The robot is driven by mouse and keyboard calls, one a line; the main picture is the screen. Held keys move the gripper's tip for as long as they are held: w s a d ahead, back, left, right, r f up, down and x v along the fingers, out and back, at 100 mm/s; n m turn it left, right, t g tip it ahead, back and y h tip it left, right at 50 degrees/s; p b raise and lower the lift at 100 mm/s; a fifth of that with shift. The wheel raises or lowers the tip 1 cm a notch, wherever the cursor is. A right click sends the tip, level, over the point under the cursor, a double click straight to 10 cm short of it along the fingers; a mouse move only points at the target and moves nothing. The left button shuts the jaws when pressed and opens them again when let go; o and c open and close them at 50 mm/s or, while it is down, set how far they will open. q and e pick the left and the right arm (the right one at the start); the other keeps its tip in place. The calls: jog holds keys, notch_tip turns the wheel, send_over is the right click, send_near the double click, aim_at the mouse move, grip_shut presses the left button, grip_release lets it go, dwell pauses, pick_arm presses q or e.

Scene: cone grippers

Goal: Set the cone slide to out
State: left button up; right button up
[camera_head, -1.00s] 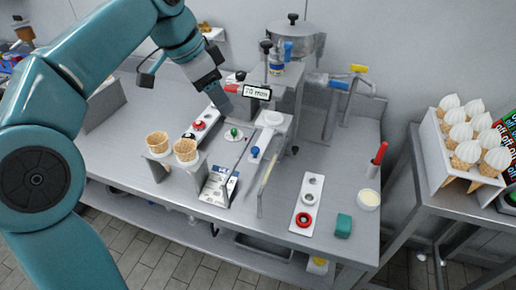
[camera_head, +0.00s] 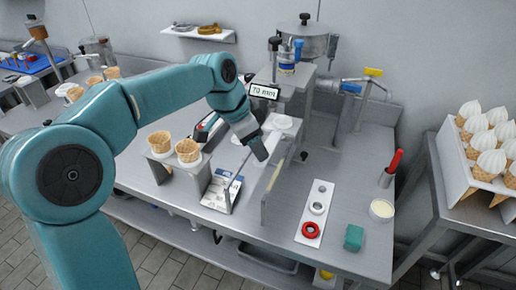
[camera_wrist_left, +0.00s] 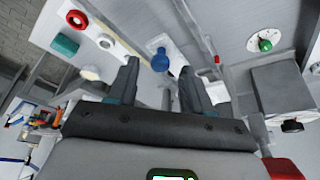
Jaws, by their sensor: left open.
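A blue knob (camera_wrist_left: 160,61) stands on a white plate (camera_wrist_left: 160,41), seen in the left wrist view. It looks like the slide's handle, but no label on it can be read. My left gripper (camera_wrist_left: 158,72) is open, with one finger on each side of the knob's position in that view. Whether the fingers are level with the knob cannot be told. In the head view my left gripper (camera_head: 260,156) points down over the counter and hides the knob. My right gripper is in neither view.
Two cones (camera_head: 160,142) stand in a holder left of my gripper. A thin upright panel (camera_head: 270,190) is close on its right. A white strip with a red ring (camera_head: 310,229) and a green block (camera_head: 353,237) lie further right. A green knob (camera_wrist_left: 265,45) shows in the wrist view.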

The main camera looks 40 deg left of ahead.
pick_arm(q)
jog(key=shift+w+d+f, duration=0.15)
jog(key=shift+w+f, duration=0.1)
jog(key=shift+f, duration=0.45)
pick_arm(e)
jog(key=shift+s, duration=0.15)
pick_arm(q)
grip_shut()
